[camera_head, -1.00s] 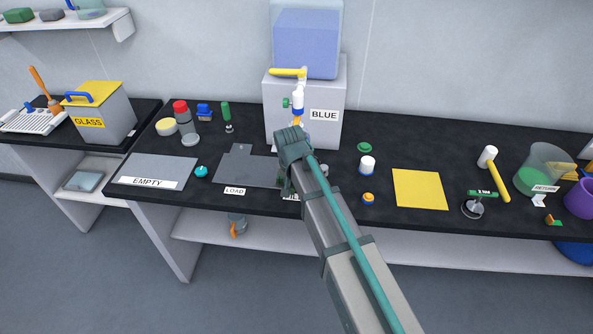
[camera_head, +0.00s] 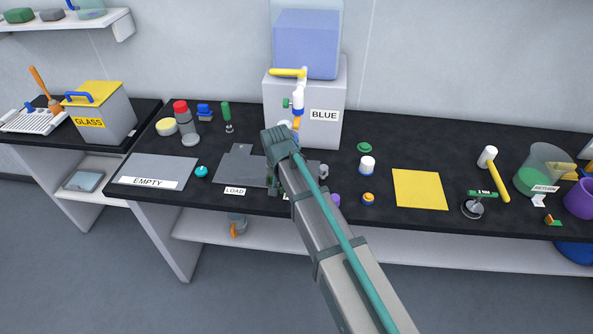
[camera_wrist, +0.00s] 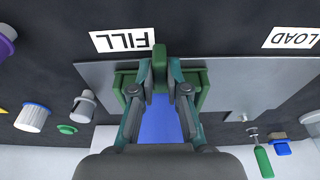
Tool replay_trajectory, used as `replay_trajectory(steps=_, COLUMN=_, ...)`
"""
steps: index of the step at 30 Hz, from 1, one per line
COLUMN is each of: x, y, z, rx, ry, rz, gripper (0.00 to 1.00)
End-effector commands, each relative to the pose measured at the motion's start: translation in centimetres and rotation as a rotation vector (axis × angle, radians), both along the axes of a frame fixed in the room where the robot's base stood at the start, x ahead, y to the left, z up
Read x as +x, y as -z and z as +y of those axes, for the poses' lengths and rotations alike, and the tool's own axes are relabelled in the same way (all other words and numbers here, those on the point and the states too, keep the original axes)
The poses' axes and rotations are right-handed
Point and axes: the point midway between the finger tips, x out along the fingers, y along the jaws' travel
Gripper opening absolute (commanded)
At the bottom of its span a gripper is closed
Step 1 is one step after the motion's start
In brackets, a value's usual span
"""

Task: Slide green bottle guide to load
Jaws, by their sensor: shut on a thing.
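The green bottle guide (camera_wrist: 205,88) sits on the grey track plate (camera_wrist: 262,72), nearer the FILL label (camera_wrist: 122,40) than the LOAD label (camera_wrist: 292,37) in the wrist view. My gripper (camera_wrist: 160,75) is shut on the guide's upright green handle. A blue surface (camera_wrist: 158,122) shows between the fingers; I cannot tell what it belongs to. In the head view the plate (camera_head: 238,164) shows left of my arm, with the LOAD label (camera_head: 235,190) at its front. My arm hides most of the guide there.
The dispenser marked BLUE (camera_head: 325,128) stands behind my gripper. A teal knob (camera_head: 201,172) and the EMPTY mat (camera_head: 160,170) lie left of the plate. A white-and-blue jar (camera_head: 367,165) and a yellow mat (camera_head: 419,189) lie to the right. The plate's LOAD side looks clear.

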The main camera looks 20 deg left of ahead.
Motion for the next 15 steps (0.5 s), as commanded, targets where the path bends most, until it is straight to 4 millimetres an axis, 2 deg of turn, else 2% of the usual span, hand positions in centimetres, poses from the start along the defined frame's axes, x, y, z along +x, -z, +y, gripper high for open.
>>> replay_trajectory(steps=15, x=-0.05, y=0.00, z=0.38, rx=0.000, ry=0.000, rz=0.000, gripper=0.00)
